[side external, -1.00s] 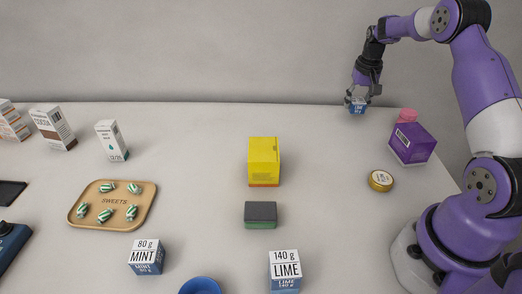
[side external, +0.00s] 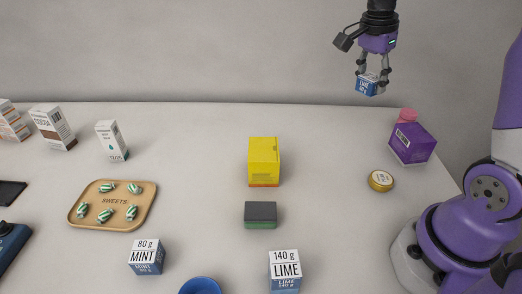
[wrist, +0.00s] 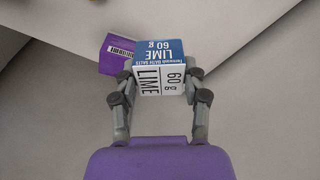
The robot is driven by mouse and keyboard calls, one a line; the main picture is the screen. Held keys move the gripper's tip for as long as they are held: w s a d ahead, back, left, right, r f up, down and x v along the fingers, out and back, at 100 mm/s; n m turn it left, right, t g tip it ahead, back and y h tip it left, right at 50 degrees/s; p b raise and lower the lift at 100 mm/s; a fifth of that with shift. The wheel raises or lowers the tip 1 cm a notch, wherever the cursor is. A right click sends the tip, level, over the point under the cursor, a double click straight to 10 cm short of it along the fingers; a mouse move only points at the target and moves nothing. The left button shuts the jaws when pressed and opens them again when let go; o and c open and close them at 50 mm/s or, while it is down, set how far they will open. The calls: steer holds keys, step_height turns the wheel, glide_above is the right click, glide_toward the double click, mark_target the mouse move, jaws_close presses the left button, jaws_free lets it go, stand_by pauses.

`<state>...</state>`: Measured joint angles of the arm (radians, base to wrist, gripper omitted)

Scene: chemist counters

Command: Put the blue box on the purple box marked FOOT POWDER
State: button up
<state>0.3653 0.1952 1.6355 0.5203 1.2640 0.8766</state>
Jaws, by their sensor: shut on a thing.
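My gripper (side external: 372,82) is shut on a small blue and white box marked LIME 60 g (side external: 367,86) and holds it in the air above the back right of the counter. In the wrist view the blue box (wrist: 160,58) sits between both fingers, its lettering upside down in part. A purple box with a pink top (side external: 412,143) stands on the counter at the right, below and to the right of my gripper. Its lettering is too small to read. In the wrist view part of the purple box (wrist: 116,52) shows beyond the held box.
A round yellow tin (side external: 380,180) lies left of the purple box. A yellow box (side external: 264,160) and a grey-green block (side external: 260,214) stand mid-counter. LIME (side external: 284,270) and MINT (side external: 146,256) boxes stand in front. A sweets tray (side external: 88,208) is at left.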

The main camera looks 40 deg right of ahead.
steer(key=s+a+r+m, duration=0.2)
steer(key=s+m, duration=0.4)
steer(key=m, duration=0.1)
glide_above(418, 132)
steer(key=shift+g+y, duration=0.3)
steer(key=f, duration=0.6)
steer(key=shift+w+a+f, duration=0.25)
steer(key=shift+a, duration=0.05)
steer(key=shift+s+d+f, duration=0.1)
steer(key=shift+d+f, duration=0.05)
steer(key=shift+f, duration=2)
steer(key=shift+f, duration=0.15)
steer(key=o, duration=1.2)
steer(key=shift+c, duration=0.2)
